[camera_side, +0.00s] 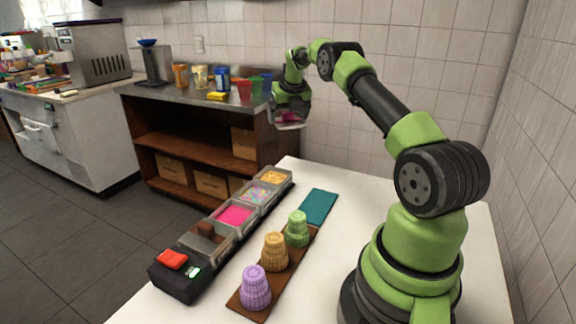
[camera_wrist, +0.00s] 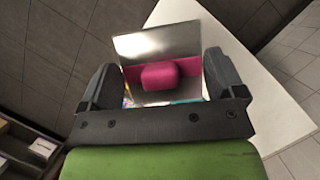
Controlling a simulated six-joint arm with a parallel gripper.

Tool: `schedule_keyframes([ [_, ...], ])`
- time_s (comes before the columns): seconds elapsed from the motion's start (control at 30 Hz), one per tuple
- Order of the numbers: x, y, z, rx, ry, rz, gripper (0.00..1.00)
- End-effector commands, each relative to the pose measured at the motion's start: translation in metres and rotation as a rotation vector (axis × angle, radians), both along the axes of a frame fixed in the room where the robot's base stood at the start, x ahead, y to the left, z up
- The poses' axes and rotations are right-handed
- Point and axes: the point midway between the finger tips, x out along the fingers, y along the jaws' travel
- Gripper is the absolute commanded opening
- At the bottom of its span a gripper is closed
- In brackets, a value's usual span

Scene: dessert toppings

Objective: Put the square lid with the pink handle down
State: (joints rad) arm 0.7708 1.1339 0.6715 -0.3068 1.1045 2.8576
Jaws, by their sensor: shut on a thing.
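The square lid (camera_wrist: 160,44) is a thin, shiny, see-through plate with a pink handle (camera_wrist: 159,75) in its middle. My gripper (camera_side: 290,112) is shut on the lid, with one finger on each side of the pink handle in the wrist view. In the side view the lid (camera_side: 285,124) hangs tilted in the air beyond the far end of the white table. The exact contact between fingers and handle is hard to see.
A row of topping tubs (camera_side: 236,215) runs along the table's left edge, beside a black box (camera_side: 178,283) with a red item. A wooden tray (camera_side: 241,305) holds purple, orange and green cup stacks. A teal cloth (camera_side: 318,207) lies flat behind it. The white table (camera_side: 350,190) is bare around the cloth.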

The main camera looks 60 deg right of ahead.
Motion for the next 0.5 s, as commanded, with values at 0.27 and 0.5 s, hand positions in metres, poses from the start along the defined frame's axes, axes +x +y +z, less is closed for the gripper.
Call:
schedule_keyframes([
  [0.27,-0.001,0.0,-0.05,0.004,0.002,-0.004,0.61],
  [0.5,-0.001,0.001,-0.073,0.005,0.001,-0.003,0.61],
])
